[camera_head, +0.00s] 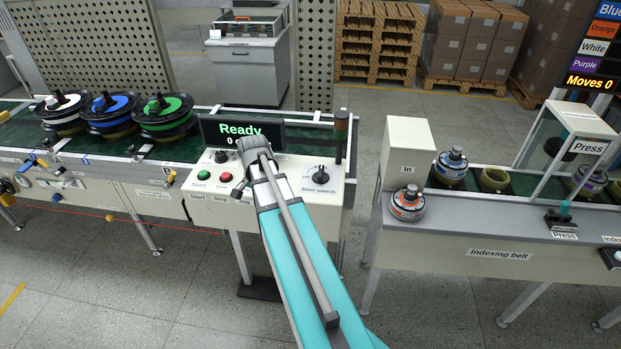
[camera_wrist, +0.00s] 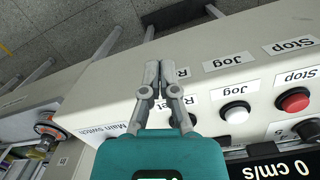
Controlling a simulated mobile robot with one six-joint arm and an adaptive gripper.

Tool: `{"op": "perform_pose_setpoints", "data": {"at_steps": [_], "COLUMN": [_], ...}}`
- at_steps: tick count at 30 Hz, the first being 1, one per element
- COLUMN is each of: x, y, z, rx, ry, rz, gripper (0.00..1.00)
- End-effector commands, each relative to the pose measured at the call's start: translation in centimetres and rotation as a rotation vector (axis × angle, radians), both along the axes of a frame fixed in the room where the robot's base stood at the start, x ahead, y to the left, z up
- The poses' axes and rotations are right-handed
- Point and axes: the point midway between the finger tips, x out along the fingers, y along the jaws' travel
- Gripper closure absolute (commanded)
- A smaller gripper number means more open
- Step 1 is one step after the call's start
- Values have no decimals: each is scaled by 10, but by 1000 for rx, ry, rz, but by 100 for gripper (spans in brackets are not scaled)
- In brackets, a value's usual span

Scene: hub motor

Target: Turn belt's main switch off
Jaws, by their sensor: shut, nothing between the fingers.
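The main switch (camera_head: 321,174) is a dark rotary knob on a white dial at the right of the control panel, above its "Main switch" label. In the wrist view the "Main switch" label (camera_wrist: 112,137) shows upside down at lower left; the knob itself does not show clearly there. My gripper (camera_wrist: 152,65) is shut and empty, its fingertips together over the panel's front edge. In the head view my arm reaches across the panel, and my gripper (camera_head: 240,184) is left of the switch, partly hidden by the wrist.
The panel has a green Start button (camera_head: 226,177) and a red Stop button (camera_wrist: 292,100), a white Jog button (camera_wrist: 235,112) and a "Ready" display (camera_head: 240,130). A dark post (camera_head: 340,135) stands behind the switch. The indexing belt (camera_head: 495,253) stands to the right, across a gap.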

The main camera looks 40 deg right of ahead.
Motion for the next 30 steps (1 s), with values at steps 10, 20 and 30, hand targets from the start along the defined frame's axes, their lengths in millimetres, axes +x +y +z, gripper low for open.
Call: {"op": "perform_pose_setpoints", "data": {"at_steps": [10,20,30], "x": [9,20,28], "y": [-46,-83,-102], "z": [5,28,52], "rx": [-340,-690,-921], "ry": [117,112,47], "rz": [-302,-586,-763], "gripper": [100,100,100]}}
